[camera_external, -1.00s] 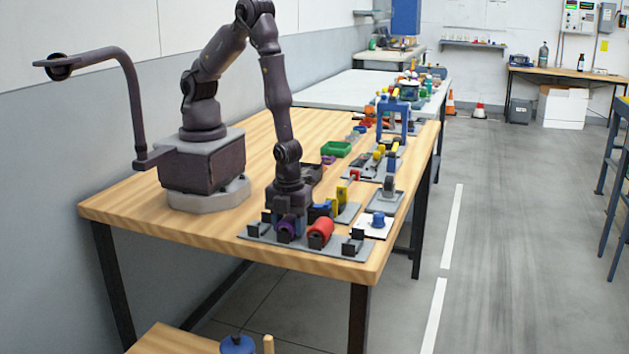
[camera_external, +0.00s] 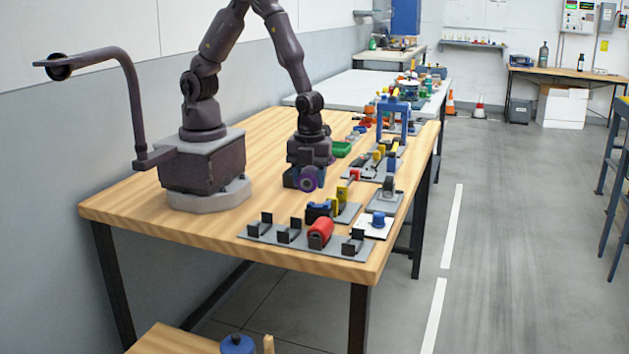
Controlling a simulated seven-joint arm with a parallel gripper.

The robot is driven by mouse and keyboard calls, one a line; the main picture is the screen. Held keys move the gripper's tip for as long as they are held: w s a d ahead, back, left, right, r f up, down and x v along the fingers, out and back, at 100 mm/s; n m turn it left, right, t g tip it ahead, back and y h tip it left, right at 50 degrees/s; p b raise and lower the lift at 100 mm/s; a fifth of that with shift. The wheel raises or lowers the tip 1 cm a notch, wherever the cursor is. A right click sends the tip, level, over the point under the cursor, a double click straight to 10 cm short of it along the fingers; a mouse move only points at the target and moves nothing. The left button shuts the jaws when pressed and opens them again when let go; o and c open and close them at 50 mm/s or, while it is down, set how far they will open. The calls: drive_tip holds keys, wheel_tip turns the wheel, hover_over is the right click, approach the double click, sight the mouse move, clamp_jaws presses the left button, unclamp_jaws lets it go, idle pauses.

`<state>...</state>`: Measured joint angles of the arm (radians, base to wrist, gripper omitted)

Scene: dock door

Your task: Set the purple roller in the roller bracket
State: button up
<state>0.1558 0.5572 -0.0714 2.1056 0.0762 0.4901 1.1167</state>
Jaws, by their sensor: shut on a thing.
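The purple roller (camera_external: 309,184) is in my gripper (camera_external: 306,181), which is shut on it and holds it above the wooden table, left of the middle fixtures. The roller's round end faces the camera. The roller bracket (camera_external: 262,236) is a grey plate with several dark upright holders near the table's front edge. A red roller (camera_external: 320,232) sits in one of its holders. The holders to the left of the red roller are empty, and the rightmost one looks empty too. My gripper is behind the bracket and apart from it.
A dark-and-blue block and a yellow upright (camera_external: 346,194) stand just behind the bracket. A white plate with a blue knob (camera_external: 379,219) is to the right. A green tray (camera_external: 342,149) and a blue frame (camera_external: 393,117) stand farther back. The table's left front is clear.

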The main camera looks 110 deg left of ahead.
approach(337, 194)
drive_tip(key=d+f, duration=0.1)
drive_tip(key=d, duration=0.3)
drive_tip(key=shift+w+a+f+m, duration=0.15)
drive_tip(key=shift+f+m, duration=0.2)
drive_tip(key=shift+f, duration=0.85)
drive_tip(key=shift+w+f+m, duration=0.15)
drive_tip(key=shift+f+m, duration=0.15)
drive_tip(key=shift+f, duration=0.95)
drive_tip(key=shift+w+a+f+m, duration=0.15)
drive_tip(key=shift+f+m, duration=0.2)
drive_tip(key=shift+f, duration=0.85)
drive_tip(key=shift+f, duration=0.15)
drive_tip(key=o, duration=1.3)
drive_tip(key=shift+o, duration=0.2)
wheel_tip(337, 194, up, 8)
